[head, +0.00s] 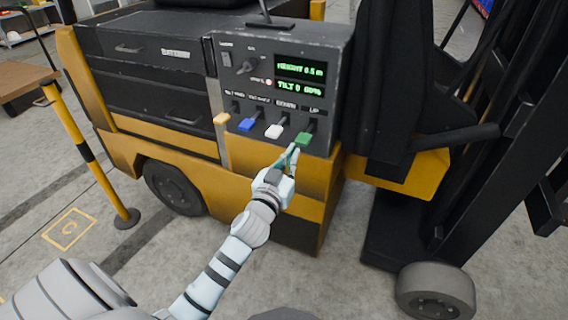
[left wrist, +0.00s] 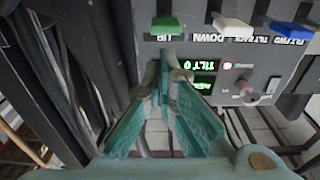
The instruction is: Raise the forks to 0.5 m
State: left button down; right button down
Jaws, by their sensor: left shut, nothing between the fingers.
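The control panel (head: 262,85) on the yellow and black forklift (head: 240,180) carries a display (head: 300,75) reading "HEIGHT 0.5 m" and a tilt line. Four-colour levers stick out below: orange (head: 221,119), blue (head: 247,125), white (head: 274,131) and green (head: 304,138), the green one under the label "UP". My left gripper (head: 293,153) is shut and empty, just below the green lever; contact cannot be told. In the left wrist view the panel is upside down, and the green lever (left wrist: 165,21) lies beyond the fingertips (left wrist: 172,66). The forks cannot be made out. My right gripper is not in view.
The dark mast (head: 475,150) stands to the right, with a wheel (head: 436,291) at its foot. A yellow post (head: 92,158) with a black band stands at the left. A floor marking (head: 68,228) lies beside it. The floor at the lower left is otherwise open.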

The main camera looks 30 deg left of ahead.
pick_arm(q)
jog(key=shift+s+d+f, duration=0.15)
jog(key=shift+s+f, duration=0.05)
jog(key=shift+s, duration=0.85)
jog(key=shift+s+d+f, duration=0.1)
jog(key=shift+s+f, duration=0.05)
jog(key=shift+s, duration=0.85)
